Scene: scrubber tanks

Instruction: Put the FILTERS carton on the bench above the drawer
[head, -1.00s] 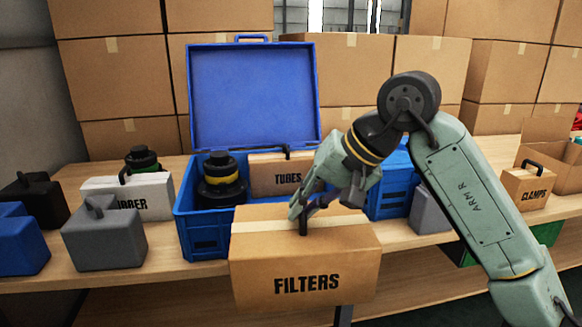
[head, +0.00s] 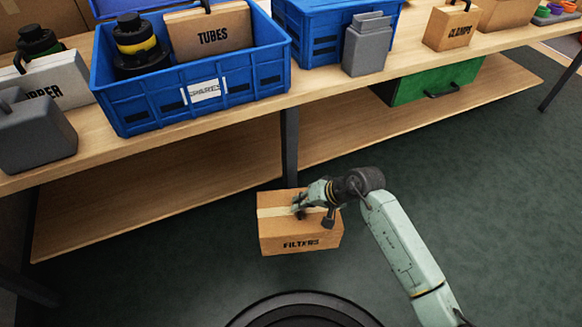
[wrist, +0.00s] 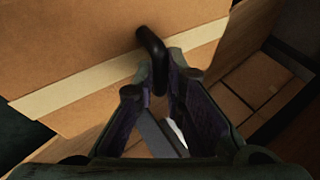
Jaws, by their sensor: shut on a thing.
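The brown FILTERS carton (head: 275,233) hangs in front of the bench (head: 225,130), below its top, over the dark green floor. Its height above the floor is hard to judge. My gripper (head: 302,208) is shut on the carton's black handle. In the wrist view the fingertips (wrist: 160,80) close around the handle (wrist: 152,50), and the taped carton top (wrist: 80,45) fills the upper left. The green drawer (head: 435,83) with a dark handle is under the bench at right. Above it, bare bench top (head: 412,52) shows between a grey block and the CLAMPS carton.
The grey block (head: 367,48) and CLAMPS carton (head: 453,27) stand on the bench near the drawer. A blue crate (head: 200,95) holds the TUBES carton (head: 210,32). A bench leg (head: 290,145) stands behind my gripper. The floor at right (head: 490,190) is clear.

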